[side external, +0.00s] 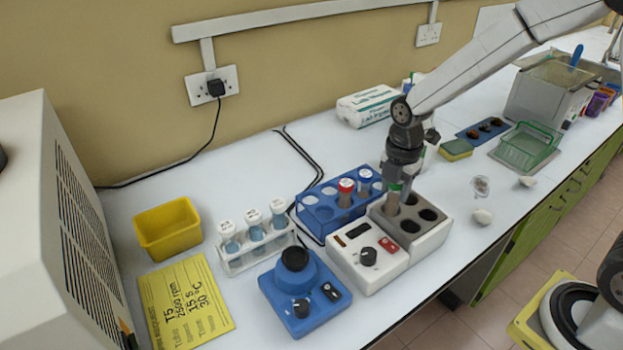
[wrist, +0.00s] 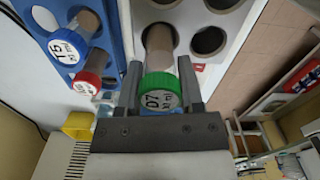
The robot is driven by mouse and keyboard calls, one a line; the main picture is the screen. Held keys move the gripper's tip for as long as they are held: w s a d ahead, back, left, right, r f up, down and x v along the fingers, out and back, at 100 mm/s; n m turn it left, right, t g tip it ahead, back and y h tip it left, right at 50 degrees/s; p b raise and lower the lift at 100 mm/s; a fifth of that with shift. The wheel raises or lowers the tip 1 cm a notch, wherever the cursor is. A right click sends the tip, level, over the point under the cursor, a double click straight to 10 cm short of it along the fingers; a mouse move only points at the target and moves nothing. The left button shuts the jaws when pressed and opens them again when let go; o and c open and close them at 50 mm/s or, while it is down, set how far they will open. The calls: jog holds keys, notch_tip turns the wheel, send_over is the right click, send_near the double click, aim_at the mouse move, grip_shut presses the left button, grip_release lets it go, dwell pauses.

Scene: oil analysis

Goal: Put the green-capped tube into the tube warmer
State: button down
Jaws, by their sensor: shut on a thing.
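My gripper (side external: 399,178) is shut on the green-capped tube (side external: 393,205), just below its green cap. In the wrist view the green cap (wrist: 159,88) sits between the fingers, with a label on its top. The tube points down at one hole of the tube warmer (side external: 430,246), a white block with a grey top and several dark holes. The tube's lower end is at that hole and looks to be at least partly inside it; its exact depth is hidden. The other holes that show look empty.
A blue rack (side external: 318,228) beside the warmer holds a red-capped tube (side external: 346,187) and a blue-capped tube (side external: 365,176). A white rack (side external: 257,258) of pale-capped tubes, a blue mixer (side external: 297,283), a yellow bin (side external: 167,229) and a yellow note (side external: 186,303) lie further left.

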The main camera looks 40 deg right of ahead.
jog(key=shift+f, duration=0.8)
jog(key=shift+c, duration=0.7)
grip_release()
jog(key=shift+r, duration=0.1)
jog(key=shift+r, duration=3.8)
